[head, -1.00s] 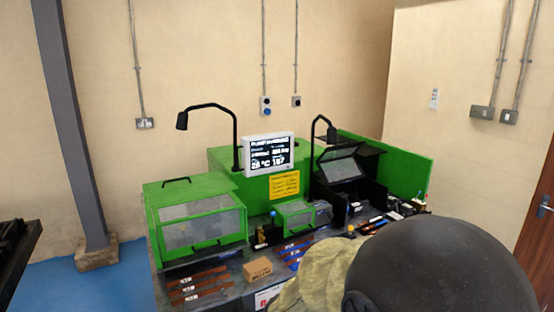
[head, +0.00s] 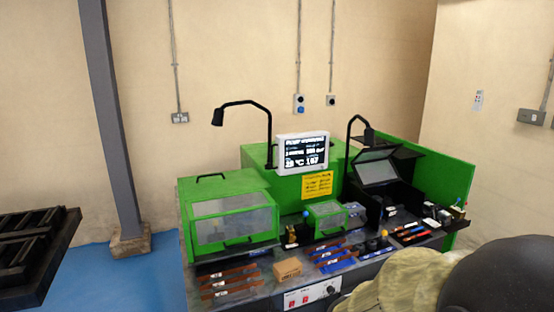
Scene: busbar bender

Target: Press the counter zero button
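The green busbar bender (head: 230,185) stands on a grey bench ahead of me. Its white display (head: 302,152) is lit with several lines of text and numbers, with "187" or similar at the lower right. The counter zero button cannot be made out at this size. A light panel (head: 305,298) with small red switches and a round knob is on the bench front, its lower edge cut off. My gripper is not in view. My dark rounded arm part and a tan cover fill the lower right and hide part of the bench front.
A cardboard box (head: 288,269), brown bars (head: 228,282) and blue bars (head: 332,256) lie on the bench. Two black lamps (head: 245,104) arch above the machine. A dark rack (head: 35,245) stands at left near a grey column (head: 108,130). Blue floor between them is clear.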

